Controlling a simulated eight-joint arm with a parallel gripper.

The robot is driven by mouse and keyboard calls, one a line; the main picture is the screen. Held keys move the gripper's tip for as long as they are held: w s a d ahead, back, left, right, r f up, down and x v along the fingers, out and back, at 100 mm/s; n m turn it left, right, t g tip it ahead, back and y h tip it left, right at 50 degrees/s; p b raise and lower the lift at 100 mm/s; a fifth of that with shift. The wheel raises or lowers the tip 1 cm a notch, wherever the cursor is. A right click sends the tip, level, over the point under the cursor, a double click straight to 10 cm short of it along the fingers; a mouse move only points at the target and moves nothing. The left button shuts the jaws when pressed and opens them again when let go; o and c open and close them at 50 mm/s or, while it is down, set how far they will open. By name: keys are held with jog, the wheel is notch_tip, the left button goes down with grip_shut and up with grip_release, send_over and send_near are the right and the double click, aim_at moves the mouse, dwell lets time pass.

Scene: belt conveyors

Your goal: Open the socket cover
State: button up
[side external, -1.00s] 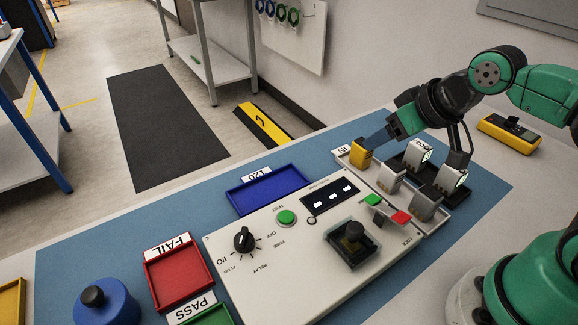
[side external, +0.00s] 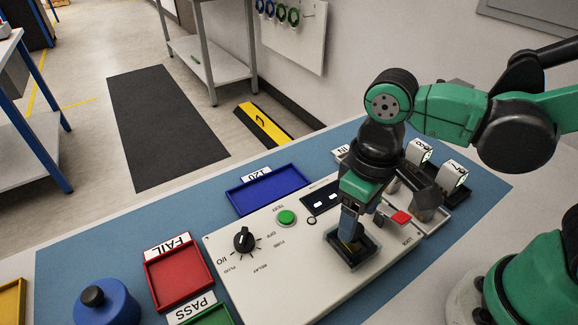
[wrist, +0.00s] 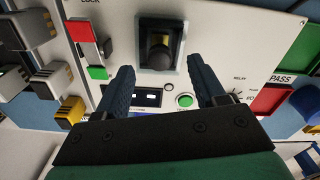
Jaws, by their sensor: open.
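The socket cover (side external: 368,249) is a dark, squarish lid with a black knob, set on the white test panel (side external: 290,265). It looks closed. In the side view my gripper (side external: 350,236) is above it, pointing down, and hides part of it. In the wrist view the cover (wrist: 158,62) and its knob lie ahead of the fingers, near the top middle. My gripper (wrist: 161,74) is open there, with nothing between its two dark fingers. I cannot tell from the side view whether a finger touches the knob.
A red block (side external: 401,217) sits by the LOCK label. Several modules (side external: 452,177) stand in the IN tray beyond my arm. A rotary knob (side external: 243,240), green button (side external: 287,218), blue tray (side external: 265,190) and red FAIL tray (side external: 180,275) lie to the left.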

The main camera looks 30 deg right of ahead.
jog(key=shift+f, duration=1.1)
grip_shut()
dwell(0.8)
